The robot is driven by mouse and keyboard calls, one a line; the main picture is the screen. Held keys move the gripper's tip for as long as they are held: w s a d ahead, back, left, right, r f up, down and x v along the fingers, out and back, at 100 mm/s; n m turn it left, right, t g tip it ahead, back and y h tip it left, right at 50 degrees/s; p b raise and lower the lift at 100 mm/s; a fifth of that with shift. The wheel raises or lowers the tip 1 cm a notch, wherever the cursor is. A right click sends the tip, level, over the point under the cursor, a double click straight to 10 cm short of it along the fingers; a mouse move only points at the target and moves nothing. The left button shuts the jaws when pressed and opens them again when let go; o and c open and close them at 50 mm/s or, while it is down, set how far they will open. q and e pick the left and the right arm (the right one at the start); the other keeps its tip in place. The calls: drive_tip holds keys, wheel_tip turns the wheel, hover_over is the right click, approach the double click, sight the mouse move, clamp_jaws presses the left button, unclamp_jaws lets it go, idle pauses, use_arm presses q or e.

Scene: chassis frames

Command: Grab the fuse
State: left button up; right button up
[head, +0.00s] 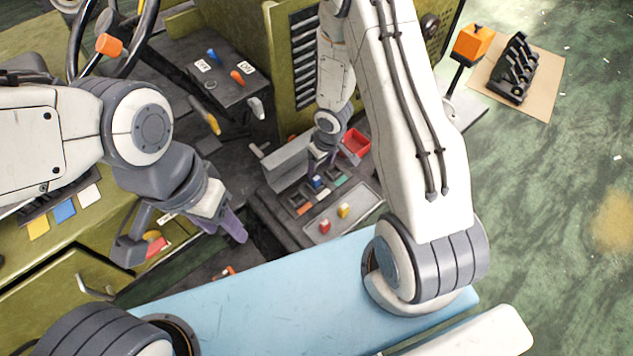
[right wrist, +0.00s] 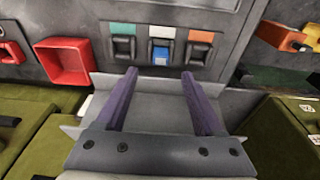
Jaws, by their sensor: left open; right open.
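A small blue piece, which looks like the fuse (right wrist: 160,56), sits in the middle slot of a grey panel (right wrist: 195,14), under a white label. It also shows as a small blue spot in the head view (head: 316,181). My right gripper (right wrist: 159,74) is open, its two purple fingers pointing at the panel. The fuse lies just beyond and between the fingertips, with nothing held. In the head view my right gripper (head: 322,163) is partly hidden by its own wrist. My left gripper (head: 185,243) is open and empty, over the green cabinet at left.
A red open box (head: 355,143) is fixed beside the slots. Neighbouring slots have green (right wrist: 123,29) and orange (right wrist: 202,36) labels. Red (head: 324,226) and yellow (head: 344,210) pieces sit on the panel nearer me. A grey tilted plate (head: 286,163) lies by my right gripper.

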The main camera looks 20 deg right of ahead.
sight(316, 178)
drive_tip(key=f, duration=0.1)
drive_tip(key=f+b, duration=0.2)
drive_tip(key=f, duration=0.1)
drive_tip(key=shift+w+a, duration=0.15)
drive_tip(key=shift+w, duration=0.15)
drive_tip(key=f, duration=0.1)
drive_tip(key=f+b, duration=0.1)
drive_tip(key=f, duration=0.1)
drive_tip(key=w+f+b, duration=0.1)
drive_tip(key=shift+a+f, duration=0.25)
drive_tip(key=shift+f, duration=0.15)
clamp_jaws()
